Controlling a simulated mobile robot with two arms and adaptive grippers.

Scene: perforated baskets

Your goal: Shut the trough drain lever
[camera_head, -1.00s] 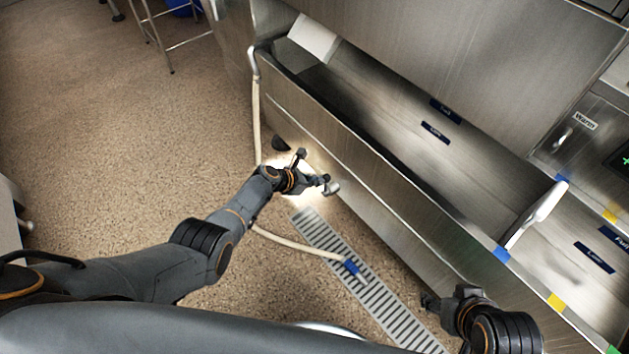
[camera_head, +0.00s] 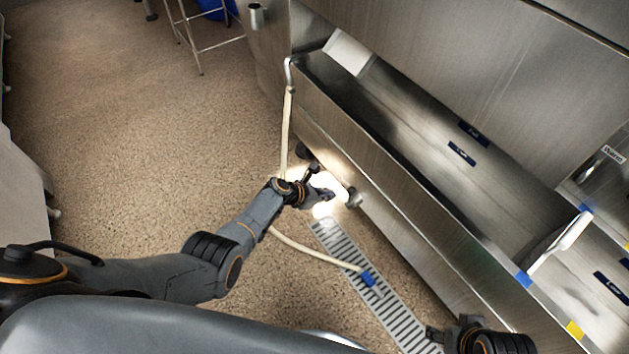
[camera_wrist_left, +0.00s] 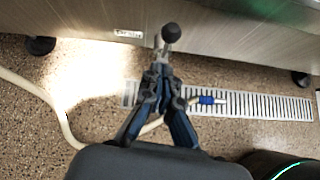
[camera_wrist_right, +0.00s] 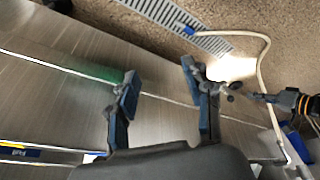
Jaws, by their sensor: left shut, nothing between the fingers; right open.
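The drain lever, a short metal stem with a black ball knob (camera_wrist_left: 172,32), sticks out below the trough's front wall in the left wrist view. It also shows in the head view (camera_head: 354,198) and the right wrist view (camera_wrist_right: 235,86). My left gripper (camera_wrist_left: 158,76) is shut and empty. Its tips are close to the stem, just below the knob in the picture; I cannot tell whether they touch. In the head view the left gripper (camera_head: 331,194) is just left of the lever. My right gripper (camera_wrist_right: 160,70) is open and empty by the trough front, far from the lever.
The long steel trough (camera_head: 400,185) stands above the floor on dark feet. A slotted floor drain (camera_head: 345,250) runs beside it. A pale hose (camera_head: 300,247) with a blue end (camera_head: 368,279) crosses the floor.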

